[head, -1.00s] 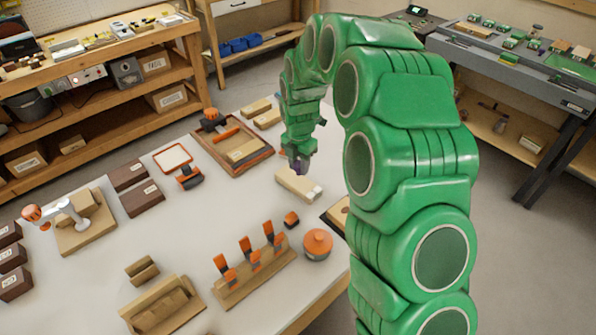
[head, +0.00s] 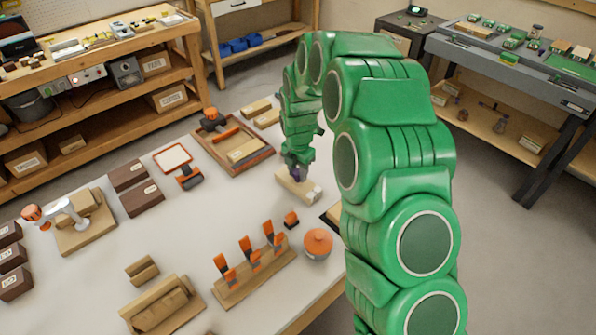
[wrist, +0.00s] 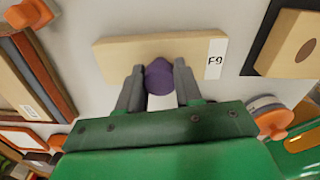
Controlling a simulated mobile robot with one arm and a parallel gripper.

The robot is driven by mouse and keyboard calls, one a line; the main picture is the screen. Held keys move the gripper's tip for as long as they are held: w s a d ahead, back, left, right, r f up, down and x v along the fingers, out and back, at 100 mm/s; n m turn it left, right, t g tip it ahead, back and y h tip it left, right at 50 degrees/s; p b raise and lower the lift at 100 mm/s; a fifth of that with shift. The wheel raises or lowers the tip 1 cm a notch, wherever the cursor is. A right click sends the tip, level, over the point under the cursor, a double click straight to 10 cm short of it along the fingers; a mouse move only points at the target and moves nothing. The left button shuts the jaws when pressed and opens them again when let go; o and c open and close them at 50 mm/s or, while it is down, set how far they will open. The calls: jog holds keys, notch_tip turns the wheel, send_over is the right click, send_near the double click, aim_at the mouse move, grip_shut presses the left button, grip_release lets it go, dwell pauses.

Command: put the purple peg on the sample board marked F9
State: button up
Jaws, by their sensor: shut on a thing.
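My gripper (wrist: 160,85) is shut on the purple peg (wrist: 159,76), which sits between its two fingers in the wrist view. I cannot tell whether the peg touches the board.
A wooden tray with orange trim (head: 262,153) lies behind and left of the board. A rack of orange-handled tools (head: 250,270), an orange round pot (head: 317,243) and a dark-edged block (wrist: 290,45) are close by. White table surface is clear left of the board.

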aim_at(298, 171)
jog(key=o, duration=1)
notch_tip(298, 171, up, 12)
jog(key=s+d+r+m, duration=0.6)
jog(key=s+r+m, duration=0.1)
jog(key=s, duration=0.2)
jog(key=s+d+r+m, duration=0.1)
jog(key=s+d+m, duration=0.3)
jog(key=s+m, duration=0.3)
jog(key=s+d+r+m+g, duration=0.1)
jog(key=s+d+m, duration=0.3)
jog(key=s, duration=1.2)
jog(key=s+d+r+m, duration=0.3)
jog(key=s+d+m, duration=0.2)
jog(key=s+m, duration=0.6)
jog(key=shift+s+r+g, duration=0.2)
jog(key=shift+s+g, duration=0.2)
jog(key=shift+s, duration=0.05)
jog(key=shift+d, duration=0.1)
